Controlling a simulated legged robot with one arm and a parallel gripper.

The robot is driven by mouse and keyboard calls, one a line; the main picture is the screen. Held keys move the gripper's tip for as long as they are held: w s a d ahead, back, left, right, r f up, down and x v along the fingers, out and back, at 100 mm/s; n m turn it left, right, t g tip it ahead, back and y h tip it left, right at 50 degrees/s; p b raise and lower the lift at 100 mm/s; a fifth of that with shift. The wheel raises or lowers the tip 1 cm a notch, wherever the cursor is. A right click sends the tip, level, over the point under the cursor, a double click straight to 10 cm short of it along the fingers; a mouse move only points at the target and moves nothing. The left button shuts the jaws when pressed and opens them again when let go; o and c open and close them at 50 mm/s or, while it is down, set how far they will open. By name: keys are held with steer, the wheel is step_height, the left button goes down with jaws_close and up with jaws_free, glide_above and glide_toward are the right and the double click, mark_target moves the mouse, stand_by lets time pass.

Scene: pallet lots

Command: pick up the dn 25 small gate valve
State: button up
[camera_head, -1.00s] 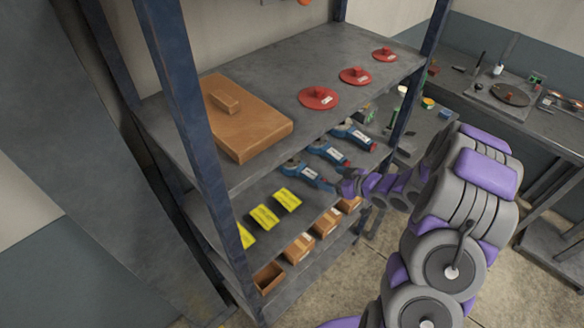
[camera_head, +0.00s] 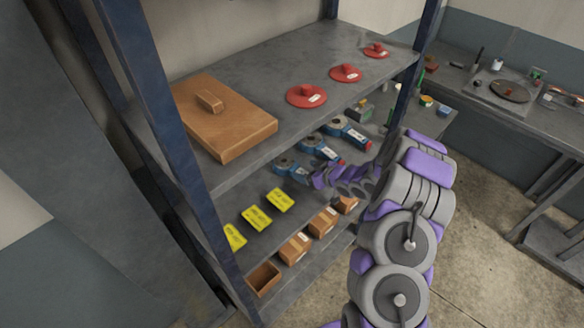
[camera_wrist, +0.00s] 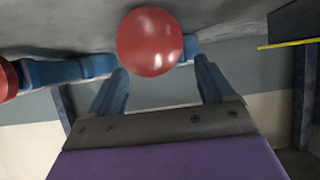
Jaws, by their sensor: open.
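Three blue valves with red ends lie in a row on the middle shelf. The nearest valve (camera_head: 287,165) looks smallest; the middle valve (camera_head: 318,147) and far valve (camera_head: 345,131) look larger. Their labels are too small to read. My gripper (camera_head: 314,178) is at the red end of the nearest valve and partly hides it. In the wrist view, a round red knob (camera_wrist: 148,40) is ahead of my open gripper (camera_wrist: 161,66), roughly between its two blue fingertips. Blue valve body shows behind it. I cannot tell whether the fingers touch it.
The upper shelf (camera_head: 240,175) overhangs the valves and carries a wooden block (camera_head: 235,125) and three red discs (camera_head: 306,96). Yellow cards (camera_head: 256,217) lie left of the valves. Cardboard boxes (camera_head: 295,248) stand below. A blue post (camera_head: 170,120) is at left, a workbench (camera_head: 520,115) at right.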

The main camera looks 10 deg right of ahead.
mark_target(299, 170)
steer(key=a, duration=0.1)
steer(key=w+a+f, duration=0.1)
steer(key=w+a, duration=0.1)
steer(key=a, duration=0.1)
steer(key=shift+w+f, duration=0.15)
steer(key=shift+f, duration=0.15)
steer(key=shift+a, duration=0.2)
steer(key=shift+d, duration=1.15)
steer(key=c, duration=0.5)
steer(key=shift+c, duration=0.9)
steer(key=shift+a, duration=0.8)
steer(key=c, duration=0.4)
steer(key=shift+c, duration=1.1)
steer(key=shift+d, duration=0.1)
jaws_close()
steer(key=shift+d, duration=0.4)
